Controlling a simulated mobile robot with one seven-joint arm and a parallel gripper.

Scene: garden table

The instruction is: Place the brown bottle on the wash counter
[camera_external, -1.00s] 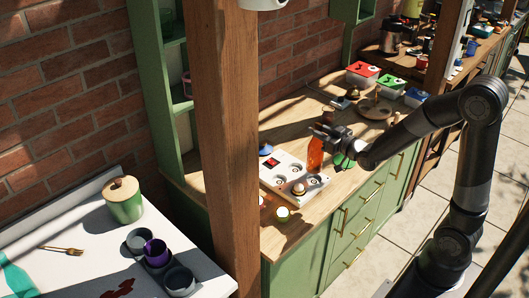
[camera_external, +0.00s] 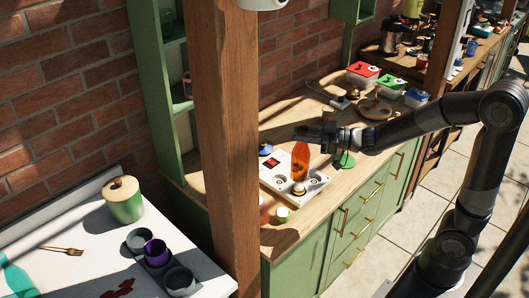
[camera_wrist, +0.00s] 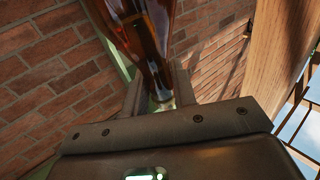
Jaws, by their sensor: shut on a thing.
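The brown bottle (camera_external: 301,161) looks orange-brown and translucent in the external view. It is upright, in front of the white panel (camera_external: 268,178) on the wooden counter; whether its base touches anything is unclear. My gripper (camera_external: 306,137) reaches in level from the right at the bottle's upper end. In the wrist view the bottle (camera_wrist: 152,40) is between the fingers of my gripper (camera_wrist: 160,92), which are shut on it. The frames do not make clear which surface is the wash counter.
A wooden post (camera_external: 225,150) stands left of the counter. Lidded boxes, one red-topped (camera_external: 363,70), and a round board (camera_external: 375,109) are at the back. A small light jar (camera_external: 282,214) stands in front. A white table (camera_external: 85,245) holds cups and a green pot (camera_external: 124,203).

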